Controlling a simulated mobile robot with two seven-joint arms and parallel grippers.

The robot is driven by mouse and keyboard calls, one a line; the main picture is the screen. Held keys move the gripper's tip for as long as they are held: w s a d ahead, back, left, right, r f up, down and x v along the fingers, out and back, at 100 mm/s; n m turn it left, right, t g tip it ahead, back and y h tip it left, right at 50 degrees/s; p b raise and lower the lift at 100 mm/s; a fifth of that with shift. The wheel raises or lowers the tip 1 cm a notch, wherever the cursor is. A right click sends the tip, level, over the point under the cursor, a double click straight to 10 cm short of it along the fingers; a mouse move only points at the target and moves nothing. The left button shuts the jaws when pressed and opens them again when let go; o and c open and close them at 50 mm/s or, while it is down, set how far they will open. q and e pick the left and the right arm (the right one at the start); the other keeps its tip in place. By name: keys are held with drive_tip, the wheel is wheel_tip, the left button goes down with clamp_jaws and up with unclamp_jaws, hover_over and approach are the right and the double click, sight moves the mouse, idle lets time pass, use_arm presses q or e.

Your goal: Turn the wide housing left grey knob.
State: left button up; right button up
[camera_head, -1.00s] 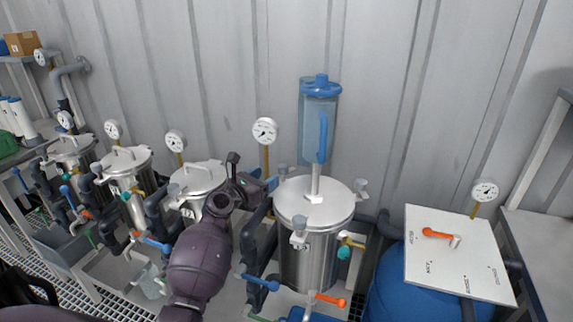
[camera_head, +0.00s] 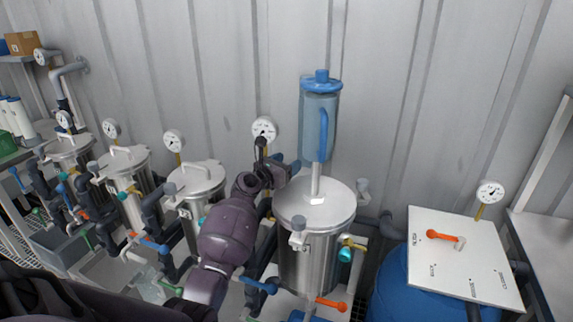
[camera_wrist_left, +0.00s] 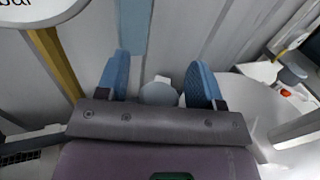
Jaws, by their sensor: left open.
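The wide housing (camera_head: 307,255) is the large steel vessel in the middle of the head view, with a round lid and a clear blue-capped cylinder above it. Its left grey knob is hidden behind my gripper in the head view. In the left wrist view a grey knob (camera_wrist_left: 158,95) shows between the two blue fingers, with gaps on both sides. My left gripper (camera_head: 286,168) is open at the back left edge of the lid. Two other grey knobs sit at the lid's front (camera_head: 298,240) and right (camera_head: 362,187). My right gripper is not in view.
A pressure gauge (camera_head: 264,129) stands just behind my left gripper. Narrower steel vessels (camera_head: 195,178) stand in a row to the left. A white panel (camera_head: 462,265) with an orange handle is at the right. The corrugated wall is close behind.

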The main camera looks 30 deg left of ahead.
use_arm(q)
drive_tip(key=shift+c, duration=0.2)
drive_tip(key=c, duration=0.9)
drive_tip(key=shift+f+m+h+b, duration=0.15)
drive_tip(key=shift+m+h+b, duration=0.2)
drive_tip(key=shift+h, duration=0.25)
drive_tip(key=shift+d+m+g+h, duration=0.1)
drive_tip(key=shift+m+g+h, duration=0.2)
drive_tip(key=shift+m+h, duration=0.5)
drive_tip(key=m+g+h, duration=0.1)
drive_tip(key=h, duration=0.1)
drive_tip(key=m+h+b, duration=0.1)
drive_tip(key=h, duration=0.1)
drive_tip(key=shift+d+m+g+h, duration=0.2)
drive_tip(key=shift+m+g+h, duration=0.1)
drive_tip(key=shift+m+g, duration=0.1)
drive_tip(key=shift+s+d+m+g+h+b, duration=0.15)
drive_tip(key=shift+m+g+h+b, duration=0.25)
drive_tip(key=shift+m+g+h, duration=0.75)
drive_tip(key=shift+h, duration=0.35)
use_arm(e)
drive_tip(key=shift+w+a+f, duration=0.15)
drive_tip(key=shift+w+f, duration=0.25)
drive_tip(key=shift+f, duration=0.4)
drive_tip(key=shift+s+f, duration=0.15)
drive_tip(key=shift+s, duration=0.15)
